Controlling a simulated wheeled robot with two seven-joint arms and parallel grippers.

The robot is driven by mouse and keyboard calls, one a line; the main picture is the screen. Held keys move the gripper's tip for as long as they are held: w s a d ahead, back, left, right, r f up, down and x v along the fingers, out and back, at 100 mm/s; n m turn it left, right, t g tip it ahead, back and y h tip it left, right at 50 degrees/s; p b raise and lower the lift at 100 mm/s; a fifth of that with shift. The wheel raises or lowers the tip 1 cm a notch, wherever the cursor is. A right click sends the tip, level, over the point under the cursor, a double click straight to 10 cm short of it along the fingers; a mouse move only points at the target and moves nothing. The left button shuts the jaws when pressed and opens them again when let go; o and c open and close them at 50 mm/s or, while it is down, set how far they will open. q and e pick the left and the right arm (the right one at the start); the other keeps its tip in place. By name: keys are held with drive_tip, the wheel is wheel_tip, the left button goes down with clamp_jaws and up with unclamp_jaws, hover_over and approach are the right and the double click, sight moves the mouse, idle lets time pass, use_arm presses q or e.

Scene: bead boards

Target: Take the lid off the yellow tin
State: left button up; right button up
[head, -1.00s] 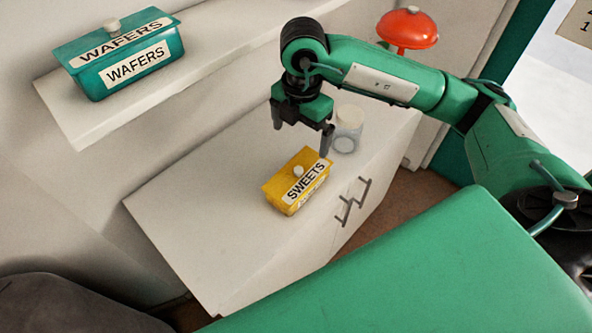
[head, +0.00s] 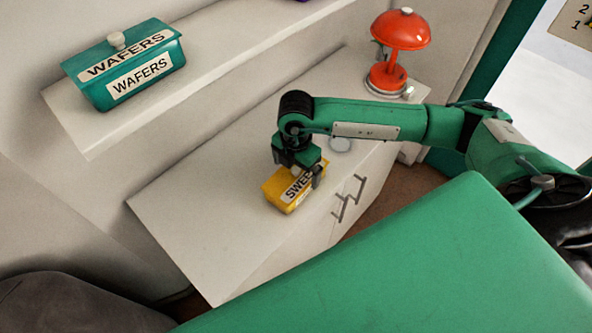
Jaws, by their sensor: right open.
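The yellow tin (head: 289,195) labelled SWEETS stands on the white cabinet, with its lid on. The lid's pale knob is mostly hidden by my right gripper (head: 298,173). The right gripper is open and low over the lid, its fingers around the knob area. One dark finger shows at the tin's right end; the other is hard to make out. I cannot tell whether the fingers touch the lid. My left gripper is out of view.
The white cabinet top (head: 205,215) is clear left of the tin. A red lamp (head: 401,32) stands farther back. A teal WAFERS tin (head: 125,65) sits on the upper shelf (head: 75,128).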

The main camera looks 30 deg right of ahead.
drive_tip(key=shift+f, duration=0.3)
drive_tip(key=c, duration=0.9)
drive_tip(key=shift+o, duration=0.2)
drive_tip(key=shift+r, duration=0.2)
